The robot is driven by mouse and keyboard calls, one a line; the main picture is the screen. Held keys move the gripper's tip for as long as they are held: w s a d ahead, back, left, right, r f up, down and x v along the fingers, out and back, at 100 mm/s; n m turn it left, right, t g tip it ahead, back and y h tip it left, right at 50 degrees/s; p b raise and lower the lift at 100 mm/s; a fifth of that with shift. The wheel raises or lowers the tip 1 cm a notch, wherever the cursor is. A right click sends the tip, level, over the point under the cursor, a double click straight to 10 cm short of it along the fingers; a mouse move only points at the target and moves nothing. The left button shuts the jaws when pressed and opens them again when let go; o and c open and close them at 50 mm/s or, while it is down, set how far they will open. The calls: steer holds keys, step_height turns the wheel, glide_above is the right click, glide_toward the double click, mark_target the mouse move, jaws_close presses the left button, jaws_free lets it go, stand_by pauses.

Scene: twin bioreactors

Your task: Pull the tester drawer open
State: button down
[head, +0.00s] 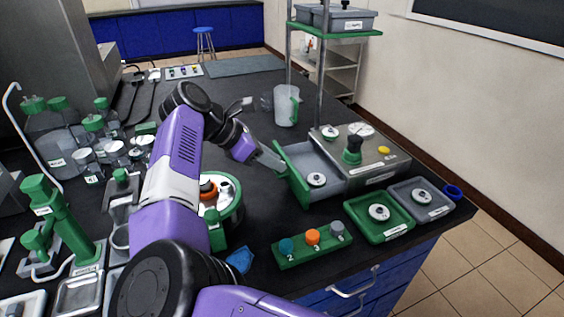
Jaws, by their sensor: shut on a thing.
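The tester (378,172) is a grey metal box with a green knob on top, at the right of the bench. Its drawer (318,160) stands out to the left of the box, open at the top, with a green front panel (293,178). A white round disc (316,180) lies in the drawer. My gripper (277,164) is at the outer left side of the green front and is shut on the drawer's handle. The handle is small and mostly hidden by the fingers.
A green rack (312,247) with coloured plugs and two trays, green (362,229) and grey (437,212), lie in front of the tester. A clear jug (286,106) stands behind the drawer. A round green-rimmed vessel (231,216) stands beside my arm.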

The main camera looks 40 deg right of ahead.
steer(key=c, duration=1.2)
jaws_free()
steer(key=shift+c, duration=0.2)
steer(key=v, duration=0.8)
